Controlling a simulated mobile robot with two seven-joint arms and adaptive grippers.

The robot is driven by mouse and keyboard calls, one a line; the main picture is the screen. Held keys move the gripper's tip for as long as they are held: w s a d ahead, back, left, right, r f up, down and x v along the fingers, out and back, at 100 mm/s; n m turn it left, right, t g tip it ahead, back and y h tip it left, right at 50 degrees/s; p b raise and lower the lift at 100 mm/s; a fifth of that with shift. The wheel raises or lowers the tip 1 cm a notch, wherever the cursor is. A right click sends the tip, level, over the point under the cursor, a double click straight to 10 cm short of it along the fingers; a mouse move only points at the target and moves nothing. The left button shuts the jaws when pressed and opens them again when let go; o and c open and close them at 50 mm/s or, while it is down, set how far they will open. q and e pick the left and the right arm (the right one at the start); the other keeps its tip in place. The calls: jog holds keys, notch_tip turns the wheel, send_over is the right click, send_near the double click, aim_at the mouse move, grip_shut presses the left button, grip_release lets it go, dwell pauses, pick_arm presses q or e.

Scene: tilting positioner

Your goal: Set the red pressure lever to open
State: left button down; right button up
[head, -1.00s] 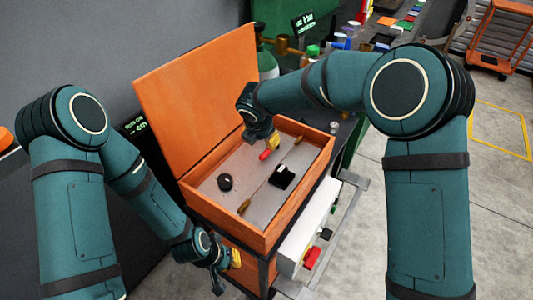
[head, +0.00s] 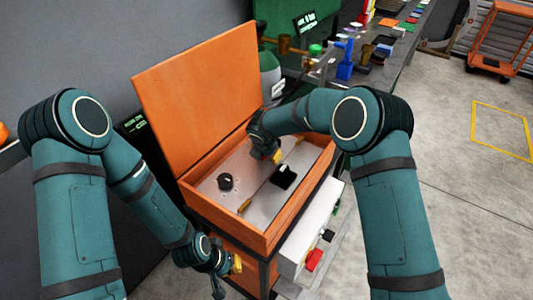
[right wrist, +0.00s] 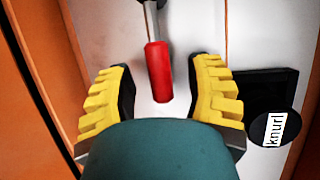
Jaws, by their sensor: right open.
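The red pressure lever (right wrist: 158,72) has a red grip on a metal rod and shows in the right wrist view. It lies between the two yellow-padded fingers of my right gripper (right wrist: 160,98), which are apart on either side of it and do not visibly touch it. In the head view my right gripper (head: 272,156) is low inside the orange box and hides the lever. My left gripper (head: 232,265) hangs beside the box's front left side, away from the lever; its jaws are too small to read.
The orange box (head: 318,170) has a raised lid (head: 200,85). On its grey panel are a dark knob (head: 225,181) and a black block (head: 284,176). A black round part labelled "knurl" (right wrist: 268,130) is right of my right gripper.

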jog(key=shift+f, duration=0.1)
jog(key=shift+c, duration=0.3)
grip_shut()
